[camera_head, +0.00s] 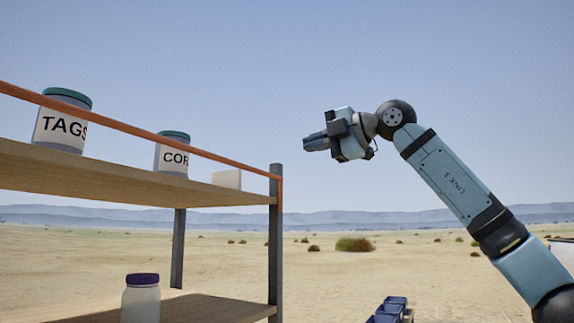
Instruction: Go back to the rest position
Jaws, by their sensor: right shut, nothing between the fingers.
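My right arm comes in from the lower right and is raised in front of the sky. Its right gripper (306,143) points left, shut and empty, in the air to the right of the shelf rack (230,194) and higher than its top board. It is apart from the rack and touches nothing. My left gripper is not in view.
On the rack's top shelf stand a jar marked TAGS (62,122), a jar with a partly hidden label (172,154) and a small white block (226,180). A purple-lidded jar (141,300) stands below. Blue bins (390,310) show at the bottom. Open desert lies behind.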

